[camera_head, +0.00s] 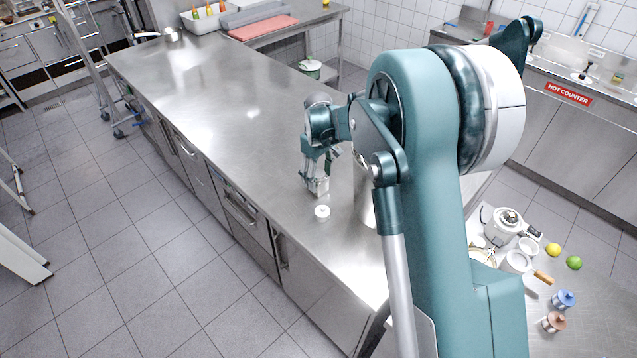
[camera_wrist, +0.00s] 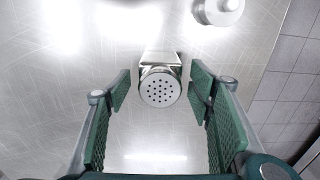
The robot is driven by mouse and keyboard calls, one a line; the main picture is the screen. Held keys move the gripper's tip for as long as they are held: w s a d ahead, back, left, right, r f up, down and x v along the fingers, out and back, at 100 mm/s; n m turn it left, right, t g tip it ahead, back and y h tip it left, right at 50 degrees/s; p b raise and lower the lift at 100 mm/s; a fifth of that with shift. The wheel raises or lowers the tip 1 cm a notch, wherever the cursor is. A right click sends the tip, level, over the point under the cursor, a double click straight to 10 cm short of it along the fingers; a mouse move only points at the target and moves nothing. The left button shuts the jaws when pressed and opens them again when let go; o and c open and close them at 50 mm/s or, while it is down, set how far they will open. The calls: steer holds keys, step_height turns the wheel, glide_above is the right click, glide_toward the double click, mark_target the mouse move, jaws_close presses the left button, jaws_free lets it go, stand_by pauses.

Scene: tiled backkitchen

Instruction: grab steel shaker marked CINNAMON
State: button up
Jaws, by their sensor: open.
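A steel shaker (camera_wrist: 158,88) with a perforated round top stands on the steel counter. In the wrist view it is between the fingers of my gripper (camera_wrist: 161,92), with a gap on each side. No CINNAMON marking can be read. In the head view my gripper (camera_head: 316,178) points down near the counter's edge, and the shaker (camera_head: 320,188) shows small and partly covered at its fingertips. My gripper is open and holds nothing.
A small white round item (camera_head: 322,212) stands close to the shaker, nearer the counter edge. A taller steel cylinder (camera_head: 364,200) is partly hidden behind my arm. The long steel counter (camera_head: 215,100) is mostly bare beyond. A lower table at right holds jars and fruit.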

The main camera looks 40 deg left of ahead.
steer(key=shift+f, duration=0.45)
steer(key=c, duration=1)
steer(key=shift+r, duration=0.15)
steer(key=shift+c, duration=0.2)
steer(key=shift+r+b, duration=0.35)
steer(key=shift+r, duration=4.5)
